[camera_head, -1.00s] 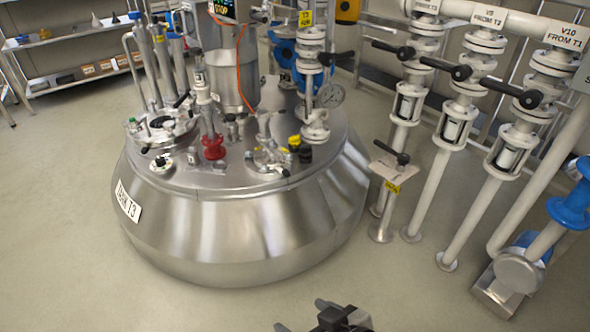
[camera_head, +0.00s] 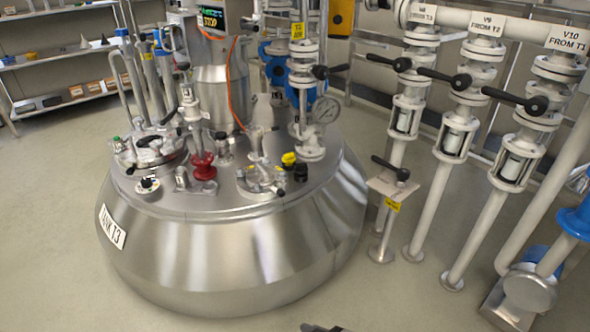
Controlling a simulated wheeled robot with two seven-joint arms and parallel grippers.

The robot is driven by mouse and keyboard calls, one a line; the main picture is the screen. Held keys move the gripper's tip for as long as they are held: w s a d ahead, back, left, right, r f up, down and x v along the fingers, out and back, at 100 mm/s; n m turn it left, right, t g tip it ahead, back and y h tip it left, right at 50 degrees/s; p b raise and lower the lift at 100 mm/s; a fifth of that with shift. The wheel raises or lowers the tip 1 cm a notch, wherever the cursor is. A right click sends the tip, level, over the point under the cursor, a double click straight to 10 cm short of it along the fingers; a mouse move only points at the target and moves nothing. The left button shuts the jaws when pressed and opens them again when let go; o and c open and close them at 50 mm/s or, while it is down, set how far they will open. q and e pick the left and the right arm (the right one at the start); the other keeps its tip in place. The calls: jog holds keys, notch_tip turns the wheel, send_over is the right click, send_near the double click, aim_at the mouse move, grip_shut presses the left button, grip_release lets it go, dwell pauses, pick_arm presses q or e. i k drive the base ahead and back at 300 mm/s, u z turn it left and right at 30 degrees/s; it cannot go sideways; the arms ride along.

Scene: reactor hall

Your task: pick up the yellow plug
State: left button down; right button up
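The yellow plug (camera_head: 289,159) is on top of the steel tank (camera_head: 235,245), near the right front of the lid. A black fitting (camera_head: 300,172) stands close beside it on the right. Only a small dark tip of a gripper, likely my right one (camera_head: 322,328), shows at the bottom edge, well in front of the tank and far from the plug. Its fingers are mostly cut off, so I cannot tell whether it is open. My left gripper is out of view.
The lid is crowded with pipes, a red valve (camera_head: 203,166), a pressure gauge (camera_head: 325,110) and an orange cable (camera_head: 232,85). A lever on a post (camera_head: 391,180) and several valve pipes stand at the right. Shelves (camera_head: 65,60) are at the back left. The floor at left is clear.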

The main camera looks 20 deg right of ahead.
aim_at(289, 157)
jog(key=k, duration=0.35)
jog(key=z, duration=1.1)
jog(key=i, duration=1.25)
jog(key=u, duration=0.7)
